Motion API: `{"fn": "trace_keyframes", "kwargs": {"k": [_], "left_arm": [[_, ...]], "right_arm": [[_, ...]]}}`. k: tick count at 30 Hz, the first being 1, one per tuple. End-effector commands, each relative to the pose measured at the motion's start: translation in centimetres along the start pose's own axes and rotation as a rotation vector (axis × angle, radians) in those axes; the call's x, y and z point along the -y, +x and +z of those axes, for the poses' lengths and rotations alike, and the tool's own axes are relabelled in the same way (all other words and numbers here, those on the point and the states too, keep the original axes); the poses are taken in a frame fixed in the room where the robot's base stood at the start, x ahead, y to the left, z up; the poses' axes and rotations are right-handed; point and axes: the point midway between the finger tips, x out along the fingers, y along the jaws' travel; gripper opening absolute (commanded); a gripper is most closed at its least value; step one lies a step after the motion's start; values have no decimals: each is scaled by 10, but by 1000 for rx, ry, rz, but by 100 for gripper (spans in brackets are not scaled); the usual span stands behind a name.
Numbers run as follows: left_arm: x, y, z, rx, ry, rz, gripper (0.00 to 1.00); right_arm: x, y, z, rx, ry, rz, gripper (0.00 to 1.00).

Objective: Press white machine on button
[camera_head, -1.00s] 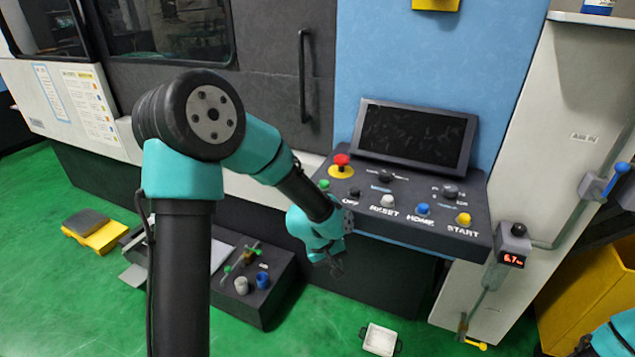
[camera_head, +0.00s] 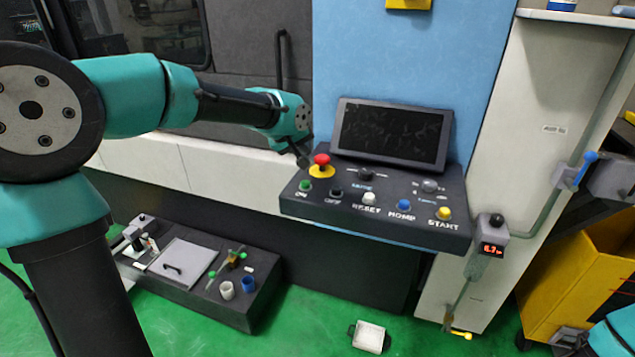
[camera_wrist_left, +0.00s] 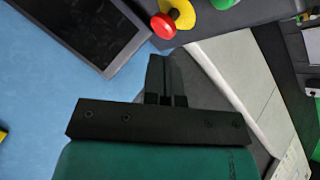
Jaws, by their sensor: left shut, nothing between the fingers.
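The control panel (camera_head: 375,215) slopes out below a dark screen (camera_head: 390,132). Its green ON button (camera_head: 305,186) is at the left end, beside the black OFF button (camera_head: 336,192) and white RESET button (camera_head: 369,198). A red mushroom button (camera_head: 321,160) on a yellow base sits just behind the green one. My left gripper (camera_head: 303,161) is shut and empty, close to the left of the red button, above the panel's back left corner. In the left wrist view, the shut fingers (camera_wrist_left: 158,64) point toward the red button (camera_wrist_left: 163,26); the green button (camera_wrist_left: 224,3) is at the top edge.
A blue HOME button (camera_head: 404,205) and yellow START button (camera_head: 444,213) are farther right. A grey lever box with a red display (camera_head: 492,249) stands right of the panel. My right gripper (camera_head: 570,340) is at the lower right. A low black bench (camera_head: 240,315) is on the floor.

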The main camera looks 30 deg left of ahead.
Motion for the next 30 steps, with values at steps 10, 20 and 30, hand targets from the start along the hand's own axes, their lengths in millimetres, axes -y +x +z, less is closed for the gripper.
{"fn": "trace_keyframes", "kwargs": {"k": [10, 20, 30], "left_arm": [[2, -10, -16, -44, 35, 3, 0], [5, -5, -13, -42, 34, 1, 0], [23, 20, 3, -40, 34, 0, 0]], "right_arm": [[0, 0, 0, 0, 0, 0, 0], [0, 0, 0, 0, 0, 0, 0], [0, 0, 0, 0, 0, 0, 0]]}}
